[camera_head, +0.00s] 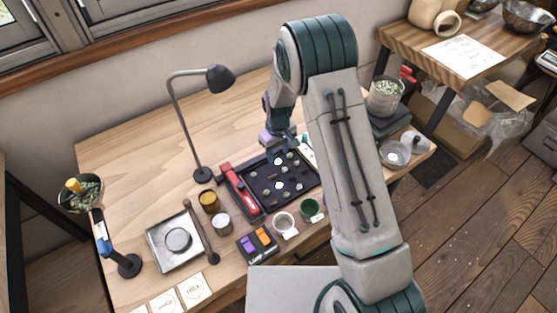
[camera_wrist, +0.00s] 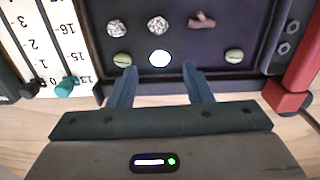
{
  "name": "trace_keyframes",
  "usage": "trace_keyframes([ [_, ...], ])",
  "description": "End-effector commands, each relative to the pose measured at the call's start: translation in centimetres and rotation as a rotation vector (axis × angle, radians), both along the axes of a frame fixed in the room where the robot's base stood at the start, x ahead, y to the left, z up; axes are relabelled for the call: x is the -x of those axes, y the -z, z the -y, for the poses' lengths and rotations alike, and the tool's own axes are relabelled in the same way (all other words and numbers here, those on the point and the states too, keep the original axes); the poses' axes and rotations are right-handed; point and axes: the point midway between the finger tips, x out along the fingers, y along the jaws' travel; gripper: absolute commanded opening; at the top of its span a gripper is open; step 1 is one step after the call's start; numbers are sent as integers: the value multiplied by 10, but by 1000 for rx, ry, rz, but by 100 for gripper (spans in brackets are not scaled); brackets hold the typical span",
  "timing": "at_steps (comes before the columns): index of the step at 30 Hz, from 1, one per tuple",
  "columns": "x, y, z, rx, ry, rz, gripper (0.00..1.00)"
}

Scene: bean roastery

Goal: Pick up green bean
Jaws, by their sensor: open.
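A dark sorting tray (camera_head: 268,203) lies on the wooden table with several small pieces spread on it. In the wrist view the tray (camera_wrist: 182,42) holds a green bean (camera_wrist: 122,59) at the left and another green bean (camera_wrist: 234,56) at the right. A bright white oval (camera_wrist: 159,58) lies between them. Two grey speckled lumps (camera_wrist: 157,25) and a brown twig-like piece (camera_wrist: 201,19) lie farther up. My gripper (camera_wrist: 159,70) is open and empty at the tray's near edge, its fingertips just short of the white oval. In the head view my gripper (camera_head: 279,142) is over the tray's back edge, partly hidden.
A red-and-black tool (camera_head: 241,198) lies along the tray's left side; its red part (camera_wrist: 288,98) shows right in the wrist view. A numbered scale card (camera_wrist: 45,35) borders the tray. Small cups (camera_head: 285,222), a lamp (camera_head: 202,174) and a scale (camera_head: 173,242) stand around.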

Motion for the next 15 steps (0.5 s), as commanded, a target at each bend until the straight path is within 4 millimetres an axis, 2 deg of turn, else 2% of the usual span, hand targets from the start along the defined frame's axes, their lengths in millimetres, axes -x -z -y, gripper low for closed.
trace_keyframes([
  [7, 0, 26, -1, 0, 1, -1, 45],
  [15, -1, 30, -1, -1, 0, 2, 45],
])
